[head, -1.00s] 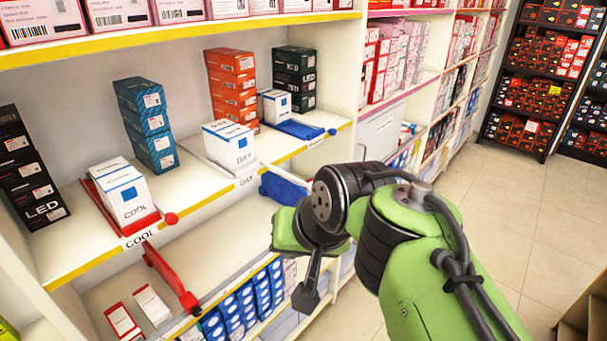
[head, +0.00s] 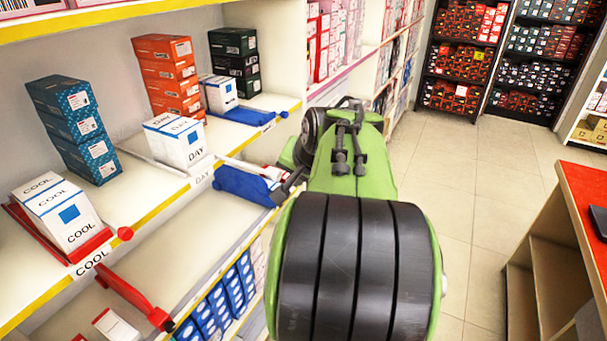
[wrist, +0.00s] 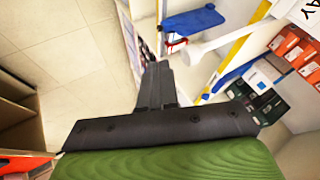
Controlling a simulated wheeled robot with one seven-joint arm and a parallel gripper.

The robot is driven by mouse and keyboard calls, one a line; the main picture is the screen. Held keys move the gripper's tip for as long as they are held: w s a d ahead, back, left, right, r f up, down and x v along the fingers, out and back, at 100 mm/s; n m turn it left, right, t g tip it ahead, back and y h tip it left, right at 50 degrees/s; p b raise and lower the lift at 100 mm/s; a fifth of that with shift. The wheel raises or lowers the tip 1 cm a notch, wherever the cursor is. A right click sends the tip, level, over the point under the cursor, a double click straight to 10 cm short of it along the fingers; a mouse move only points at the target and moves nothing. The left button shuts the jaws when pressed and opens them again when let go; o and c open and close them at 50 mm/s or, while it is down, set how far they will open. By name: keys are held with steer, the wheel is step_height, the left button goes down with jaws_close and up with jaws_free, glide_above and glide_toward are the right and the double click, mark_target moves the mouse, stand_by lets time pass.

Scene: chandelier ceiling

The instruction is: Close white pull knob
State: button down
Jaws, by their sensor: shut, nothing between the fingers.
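The white pull knob (wrist: 192,54) is a rounded white end on a white rod, seen in the wrist view just to the right of my fingertips. The rod runs up and right towards the shelf's yellow edge. My gripper (wrist: 158,68) is shut and empty; its dark fingers look close to the knob, but I cannot tell whether they touch. In the head view my gripper (head: 288,187) is beside the shelf front near the DAY label (head: 203,179), largely hidden by my green arm.
A blue piece (head: 240,186) sticks out below the DAY shelf. A red ball knob (head: 125,233) and a red bar (head: 135,297) stand out near COOL. Boxes (head: 176,142) sit on the shelf. Tiled floor (head: 450,180) is open; a red-topped counter (head: 585,195) stands right.

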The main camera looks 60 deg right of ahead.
mark_target(230, 159)
steer(key=shift+w+a, duration=0.15)
steer(key=shift+w, duration=0.95)
steer(key=w+p, duration=0.1)
steer(key=w, duration=0.4)
steer(key=w+a+p, duration=0.1)
steer(key=w+p, duration=0.1)
steer(key=w, duration=0.3)
steer(key=w+p, duration=0.1)
steer(key=w, duration=0.3)
steer(key=shift+w+a+r, duration=0.15)
steer(key=shift+w+a, duration=0.1)
steer(key=shift+w, duration=0.15)
